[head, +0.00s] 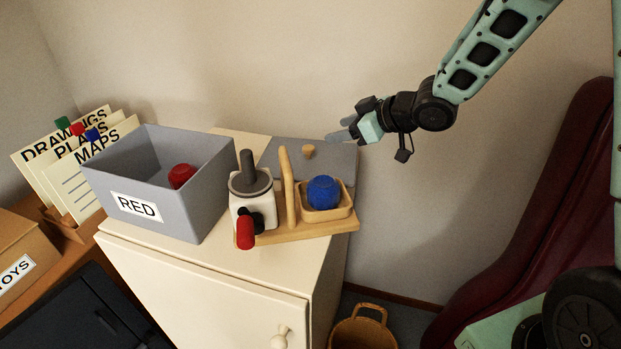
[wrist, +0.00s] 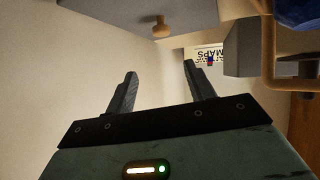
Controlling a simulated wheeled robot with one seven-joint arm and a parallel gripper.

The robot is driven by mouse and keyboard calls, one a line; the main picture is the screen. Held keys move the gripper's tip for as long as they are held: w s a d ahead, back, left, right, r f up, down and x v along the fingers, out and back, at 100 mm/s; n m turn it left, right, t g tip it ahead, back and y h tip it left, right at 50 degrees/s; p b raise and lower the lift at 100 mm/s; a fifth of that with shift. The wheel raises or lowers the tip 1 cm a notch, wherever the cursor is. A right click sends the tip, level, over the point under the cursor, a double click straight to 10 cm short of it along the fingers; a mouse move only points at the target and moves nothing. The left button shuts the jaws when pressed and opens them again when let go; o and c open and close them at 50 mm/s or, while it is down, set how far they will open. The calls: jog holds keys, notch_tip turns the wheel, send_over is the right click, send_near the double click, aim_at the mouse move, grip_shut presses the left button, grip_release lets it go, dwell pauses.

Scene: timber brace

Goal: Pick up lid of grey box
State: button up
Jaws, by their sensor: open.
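The grey box (head: 160,200) stands open on the cream cabinet, labelled RED, with a red ball (head: 181,176) inside. Its grey lid (head: 335,155) lies flat on the cabinet top at the back right, with a small wooden knob (head: 308,151) on it. In the wrist view the lid (wrist: 110,12) spans the top edge and its knob (wrist: 162,27) shows beyond the fingers. My gripper (head: 345,133) is above the lid's right back corner in the head view, to the right of the knob. In the wrist view my gripper (wrist: 160,80) is open, with nothing between its fingers.
A wooden stand (head: 300,235) with an upright handle and a blue ball (head: 323,192) in its tray stands in front of the lid. A white grinder (head: 252,205) with a red-knobbed crank is beside it. The wall is close behind the cabinet (head: 200,285).

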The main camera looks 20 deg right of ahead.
aim_at(336, 161)
jog(key=s+d+f+n+y+b, duration=0.25)
jog(key=d+f+y+b, duration=0.35)
jog(key=d, duration=0.4)
jog(key=shift+m, duration=0.25)
jog(key=x, duration=1.2)
jog(key=shift+s+a+f+p, duration=0.1)
jog(key=shift+s+f+p, duration=0.2)
jog(key=shift+s+f, duration=0.1)
jog(key=shift+s+r+x, duration=0.1)
jog(key=shift+x, duration=1.3)
jog(key=shift+s+r+x, duration=0.1)
jog(key=shift+r+x, duration=0.05)
jog(key=shift+x, duration=1.3)
jog(key=shift+a, duration=0.2)
jog(key=c, duration=1.1)
